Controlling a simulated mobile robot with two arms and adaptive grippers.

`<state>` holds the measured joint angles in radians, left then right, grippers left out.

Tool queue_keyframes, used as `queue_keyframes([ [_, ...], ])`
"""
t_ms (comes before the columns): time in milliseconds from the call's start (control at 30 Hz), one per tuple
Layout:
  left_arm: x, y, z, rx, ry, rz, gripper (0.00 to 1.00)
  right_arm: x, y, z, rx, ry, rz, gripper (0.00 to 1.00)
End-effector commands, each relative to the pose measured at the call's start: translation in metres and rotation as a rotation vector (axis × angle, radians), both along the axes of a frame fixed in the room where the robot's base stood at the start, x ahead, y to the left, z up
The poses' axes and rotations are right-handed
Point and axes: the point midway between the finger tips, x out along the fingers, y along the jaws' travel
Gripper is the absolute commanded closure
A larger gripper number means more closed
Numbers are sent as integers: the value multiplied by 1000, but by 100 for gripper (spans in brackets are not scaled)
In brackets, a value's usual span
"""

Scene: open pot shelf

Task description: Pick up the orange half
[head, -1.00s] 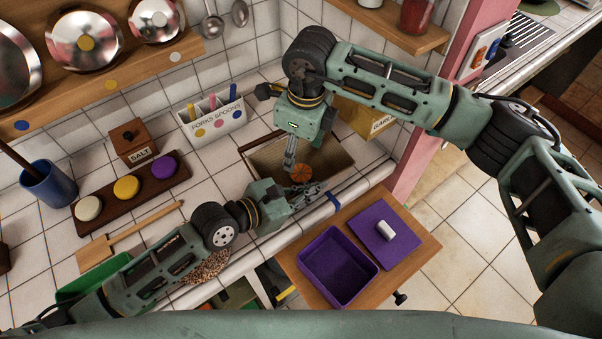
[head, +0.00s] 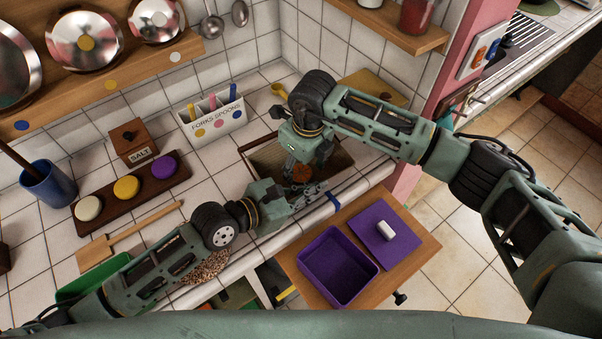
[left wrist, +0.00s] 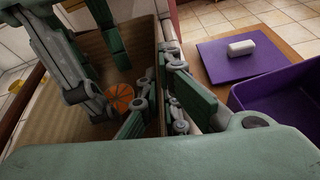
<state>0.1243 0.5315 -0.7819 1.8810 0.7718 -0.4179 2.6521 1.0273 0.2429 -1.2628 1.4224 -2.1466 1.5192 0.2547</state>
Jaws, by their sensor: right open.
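The orange half (head: 302,173) lies in a brown ribbed tray (head: 342,168) on the tiled counter. In the left wrist view its cut face (left wrist: 121,97) shows between gripper fingers. My right gripper (head: 301,167) is open and points down into the tray, its fingers around or just above the orange half; contact cannot be told. In the left wrist view one right finger (left wrist: 75,85) is left of the orange. My left gripper (head: 309,194) is at the tray's front edge, its fingers apart on either side of the tray wall (left wrist: 159,60), with no orange between them.
A purple open box (head: 338,265) and a purple lid (head: 385,236) with a white handle are on a wooden board at front right. A utensil holder (head: 212,121), a salt box (head: 133,142) and a dark rack with coloured discs (head: 127,199) stand left. Both arms are close together.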

Motion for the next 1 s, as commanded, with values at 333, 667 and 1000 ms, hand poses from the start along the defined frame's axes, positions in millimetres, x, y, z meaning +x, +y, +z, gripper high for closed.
queue_keyframes([
  [333, 0, 0, 1, -2, -1, 1, 100, 3, 2, -30, 1, -1, 0, 42],
  [667, 0, 0, 1, -2, -1, 1, 100, 3, 2, -29, 1, -1, 1, 60],
  [1000, 0, 0, 1, -2, -2, 0, 100, 3, 2, -29, 1, -1, 1, 86],
])
